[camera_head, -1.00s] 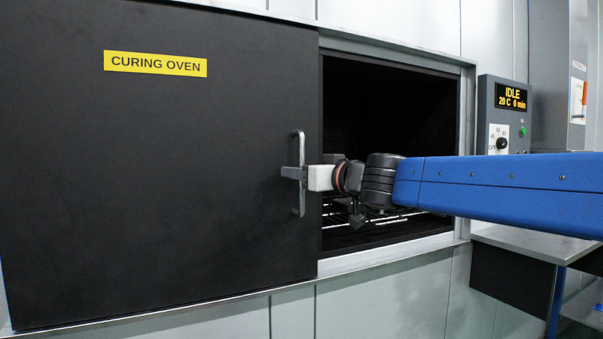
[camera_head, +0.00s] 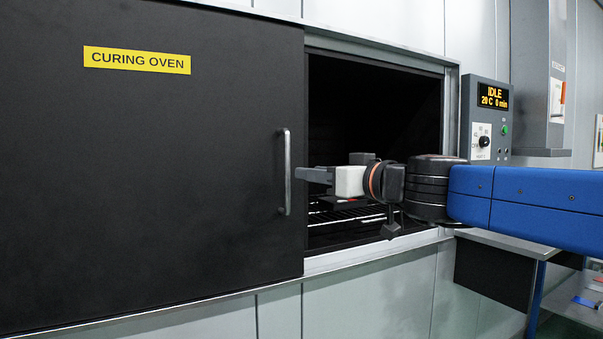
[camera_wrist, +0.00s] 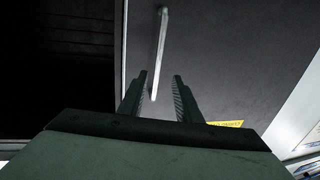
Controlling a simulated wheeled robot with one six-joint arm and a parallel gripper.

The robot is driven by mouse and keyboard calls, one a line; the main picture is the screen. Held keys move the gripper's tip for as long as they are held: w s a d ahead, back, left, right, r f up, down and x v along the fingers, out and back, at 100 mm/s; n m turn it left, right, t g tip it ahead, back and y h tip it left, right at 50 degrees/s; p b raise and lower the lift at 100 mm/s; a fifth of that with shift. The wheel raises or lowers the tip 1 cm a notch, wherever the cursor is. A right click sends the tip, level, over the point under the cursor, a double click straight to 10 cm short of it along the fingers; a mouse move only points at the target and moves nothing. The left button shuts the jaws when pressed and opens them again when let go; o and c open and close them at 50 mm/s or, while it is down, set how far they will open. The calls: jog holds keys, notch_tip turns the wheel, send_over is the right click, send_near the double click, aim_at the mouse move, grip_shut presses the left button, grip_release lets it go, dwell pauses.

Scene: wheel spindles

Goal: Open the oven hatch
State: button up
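The oven hatch (camera_head: 150,190) is a large black sliding panel with a yellow "CURING OVEN" label (camera_head: 137,60). It stands to the left, and the dark oven opening (camera_head: 375,110) shows to its right. A vertical metal bar handle (camera_head: 287,172) sits near the hatch's right edge. My gripper (camera_head: 301,174) is just right of the handle, in front of the opening's left side, and apart from the handle. In the wrist view my gripper (camera_wrist: 162,85) has its two fingers spread with a gap between them, and the handle (camera_wrist: 161,45) lies beyond the fingertips.
A wire rack (camera_head: 345,214) shows inside the oven. A control box (camera_head: 487,120) reading IDLE, 20 C, 0 min is mounted right of the opening. A grey shelf (camera_head: 500,243) juts out below it, under my blue arm.

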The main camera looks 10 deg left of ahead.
jog(key=v, duration=0.6)
jog(key=shift+s, duration=0.2)
jog(key=shift+d+f, duration=0.1)
jog(key=shift+d, duration=0.1)
